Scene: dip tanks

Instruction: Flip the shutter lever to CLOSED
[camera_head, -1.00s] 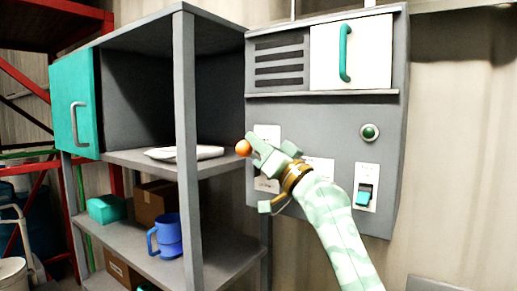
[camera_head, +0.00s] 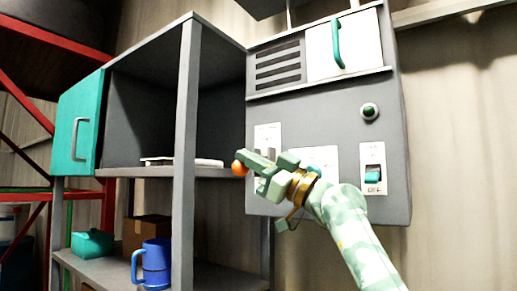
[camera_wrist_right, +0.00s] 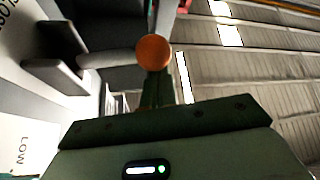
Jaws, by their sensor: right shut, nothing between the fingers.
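The shutter lever ends in an orange ball knob (camera_head: 239,169), at the left edge of the grey panel (camera_head: 330,110). In the right wrist view the knob (camera_wrist_right: 153,52) sits just beyond my fingers, with a dark grey lever part left of it. A plate partly reading "CLOS" (camera_wrist_right: 12,15) shows at the upper left there. My right gripper (camera_head: 258,165) is shut and empty, with its tips close against the knob; whether they touch I cannot tell. It hides part of the lever and its plate (camera_head: 266,134). My left gripper is not in view.
The panel also bears a green button (camera_head: 369,111), a teal switch (camera_head: 372,176) marked OFF and a white door with a teal handle (camera_head: 338,46). A grey shelf (camera_head: 186,130) stands close on the left, holding a blue mug (camera_head: 157,263) and a teal box (camera_head: 92,244).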

